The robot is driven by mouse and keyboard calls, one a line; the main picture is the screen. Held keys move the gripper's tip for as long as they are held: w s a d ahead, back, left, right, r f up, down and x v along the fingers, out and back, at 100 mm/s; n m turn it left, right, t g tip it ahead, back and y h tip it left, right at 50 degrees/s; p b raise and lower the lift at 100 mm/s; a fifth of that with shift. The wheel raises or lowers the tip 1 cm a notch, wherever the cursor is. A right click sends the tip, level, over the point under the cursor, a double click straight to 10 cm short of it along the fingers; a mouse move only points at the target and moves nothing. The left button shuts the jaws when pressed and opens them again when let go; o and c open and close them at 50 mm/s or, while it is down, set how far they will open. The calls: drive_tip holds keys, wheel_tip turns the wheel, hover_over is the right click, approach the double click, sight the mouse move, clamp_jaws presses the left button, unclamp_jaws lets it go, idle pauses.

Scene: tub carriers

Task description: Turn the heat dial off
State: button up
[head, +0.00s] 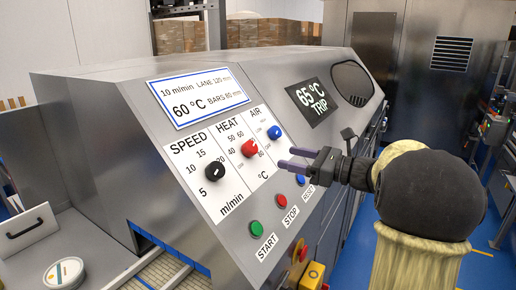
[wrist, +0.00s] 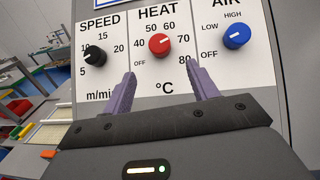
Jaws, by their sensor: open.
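The red heat dial (head: 249,148) sits on the sloping panel of the grey machine, between the speed and air dials. In the wrist view the heat dial (wrist: 159,44) has a pale mark that seems to point up and right, toward 60 or 70. OFF is printed at its lower left. My gripper (head: 285,157) is open and empty, to the right of the dial in the head view. In the wrist view its purple fingers (wrist: 161,76) stand apart just below the dial, with the dial between their lines. They do not appear to touch it.
The black speed dial (head: 215,172) and blue air dial (head: 274,132) flank it closely. Below are a green start button (head: 256,228), a red stop button (head: 282,200) and a blue reset button (head: 300,180). A display (head: 312,101) reads 65 °C TRIP.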

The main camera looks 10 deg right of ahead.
sight(256, 150)
drive_tip(key=p+x, duration=0.2)
drive_tip(key=x, duration=0.8)
drive_tip(key=shift+w+a, duration=0.1)
drive_tip(key=shift+a, duration=0.1)
drive_tip(key=c, duration=1)
